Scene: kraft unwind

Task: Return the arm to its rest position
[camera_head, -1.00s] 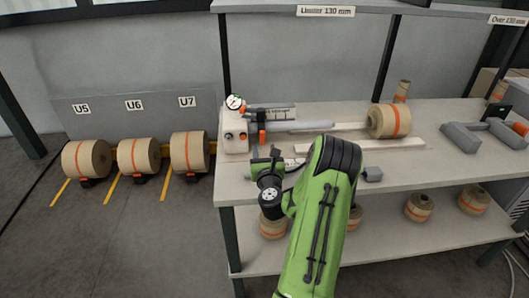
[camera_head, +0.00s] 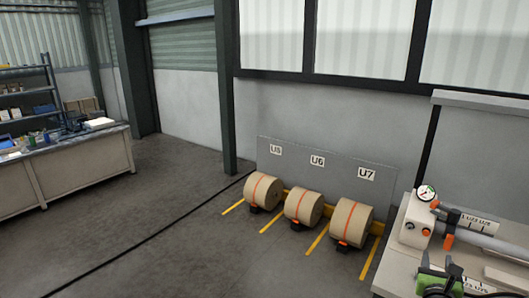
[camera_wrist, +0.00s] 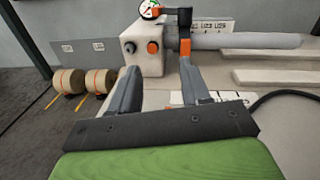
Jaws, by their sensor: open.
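My gripper (camera_wrist: 160,92) shows in the wrist view with its two grey fingers apart and nothing between them. It is over the bench in front of the white machine block (camera_wrist: 146,55), which carries a dial gauge, a black knob and an orange knob. The rest of my arm is out of that frame.
Three kraft rolls (camera_head: 303,207) sit on floor stands under labels U5, U6 and U7. The grey shaft (camera_wrist: 245,41) extends right from the machine. A workbench (camera_head: 75,165) stands at the far left. The floor between (camera_head: 160,210) is clear.

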